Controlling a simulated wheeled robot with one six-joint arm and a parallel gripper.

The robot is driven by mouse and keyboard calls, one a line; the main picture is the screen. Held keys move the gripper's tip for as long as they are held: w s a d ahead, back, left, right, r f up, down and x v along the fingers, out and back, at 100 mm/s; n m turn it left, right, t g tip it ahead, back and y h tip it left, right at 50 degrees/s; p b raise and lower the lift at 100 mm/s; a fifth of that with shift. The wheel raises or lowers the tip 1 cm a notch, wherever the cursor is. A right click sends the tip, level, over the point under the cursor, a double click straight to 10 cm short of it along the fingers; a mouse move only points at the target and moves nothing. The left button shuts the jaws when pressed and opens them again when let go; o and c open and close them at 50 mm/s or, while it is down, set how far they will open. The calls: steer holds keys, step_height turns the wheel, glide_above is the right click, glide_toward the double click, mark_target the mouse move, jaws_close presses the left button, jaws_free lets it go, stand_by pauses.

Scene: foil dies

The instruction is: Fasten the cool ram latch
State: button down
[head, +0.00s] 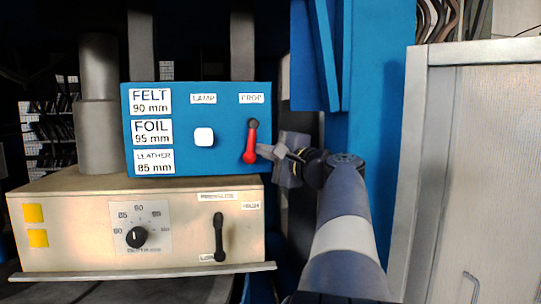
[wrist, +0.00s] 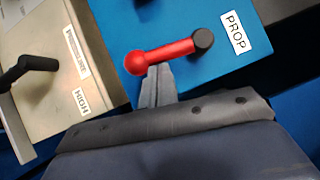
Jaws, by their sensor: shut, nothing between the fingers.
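A red lever (head: 250,146) labelled PROP is on the right of the blue panel (head: 188,100). It hangs nearly straight down from its dark pivot, with its red ball end lowest. My gripper (head: 265,150) is shut and empty, just right of the lever's lower part. In the wrist view the closed fingertips (wrist: 159,70) are at the red lever (wrist: 168,50), close to its ball end. They look to touch it or nearly so; I cannot tell which. No label in view reads ram latch.
Below is a beige box (head: 90,225) with a dial knob (head: 137,237) and a black lever (head: 219,237) pointing down, between HIGH and LOW labels. A white button (head: 204,137) sits under LAMP. A grey-framed cabinet (head: 480,170) stands at right, a blue post (head: 385,60) beside my arm.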

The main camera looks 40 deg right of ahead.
mark_target(250, 157)
steer(key=a+m+t+b, duration=0.1)
steer(key=m+b, duration=0.1)
steer(key=b, duration=0.1)
steer(key=w+a+f+m+t+h+b, duration=0.1)
steer(key=m+b, duration=0.1)
steer(key=a+m+t+h+b, duration=0.1)
steer(key=m+b, duration=0.1)
steer(key=b, duration=0.1)
steer(key=shift+w+a+f+m+b, duration=0.1)
steer(key=shift+w+f+m+b, duration=0.05)
steer(key=shift+w+m+b, duration=0.2)
steer(key=m+h+b, duration=0.1)
steer(key=m+b, duration=0.1)
steer(key=w+a+r+m+h+b, duration=0.1)
steer(key=m+h+b, duration=0.1)
steer(key=m, duration=0.1)
steer(key=a+r+m+h+b, duration=0.1)
steer(key=m+h+b, duration=0.1)
steer(key=shift+w+a+m+t, duration=0.25)
steer(key=shift+w+m+t, duration=0.1)
steer(key=shift+t, duration=0.05)
steer(key=shift+r, duration=0.1)
